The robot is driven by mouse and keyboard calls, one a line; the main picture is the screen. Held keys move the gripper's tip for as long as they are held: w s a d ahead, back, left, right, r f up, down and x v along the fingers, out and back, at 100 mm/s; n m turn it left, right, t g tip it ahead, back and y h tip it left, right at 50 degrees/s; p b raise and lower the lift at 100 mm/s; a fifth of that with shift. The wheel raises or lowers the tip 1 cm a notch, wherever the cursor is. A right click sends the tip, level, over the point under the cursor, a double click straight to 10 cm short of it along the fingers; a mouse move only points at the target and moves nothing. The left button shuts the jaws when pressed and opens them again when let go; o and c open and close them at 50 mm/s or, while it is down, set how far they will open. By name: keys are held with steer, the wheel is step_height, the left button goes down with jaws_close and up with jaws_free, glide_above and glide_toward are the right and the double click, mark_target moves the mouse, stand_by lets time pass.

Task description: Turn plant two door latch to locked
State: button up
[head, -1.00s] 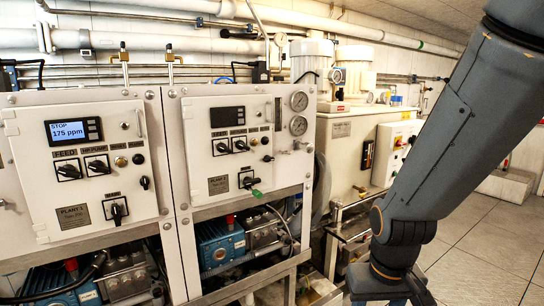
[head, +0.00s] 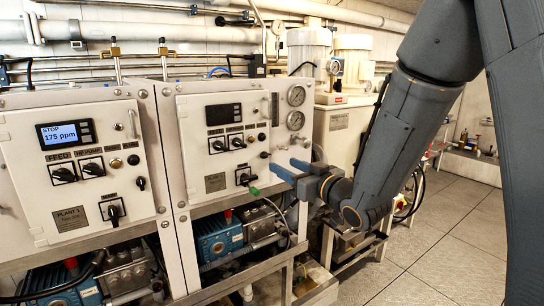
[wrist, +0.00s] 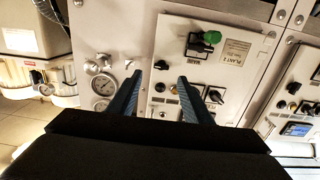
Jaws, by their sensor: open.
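The plant two door (head: 195,125) is the white panel right of the plant one door, with a dark display, black switches and a green-tagged valve switch below. A small dark knob at its right edge, which looks like the door latch (head: 265,155), is too small for its setting to be read. My gripper (head: 286,166) has blue fingers, open and empty, pointing at the door's right edge. In the wrist view the door appears upside down. The open fingers (wrist: 160,76) frame a small black knob, likely the latch (wrist: 160,87), without visible contact.
Two pressure gauges (head: 296,108) sit right of the door, and a handle (head: 275,107) stands near its upper right. The plant one door (head: 70,165) is at left. A metal frame, pump and hose lie below. Open floor (head: 430,245) is at right.

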mark_target(267, 156)
steer(key=p+x, duration=0.1)
steer(key=x, duration=0.3)
steer(key=p+x, duration=0.1)
steer(key=x, duration=0.2)
steer(key=shift+w+a+r+p, duration=0.2)
steer(key=shift+a+p, duration=0.15)
steer(key=shift+a, duration=0.05)
steer(key=c, duration=1.1)
steer(key=shift+o, duration=0.2)
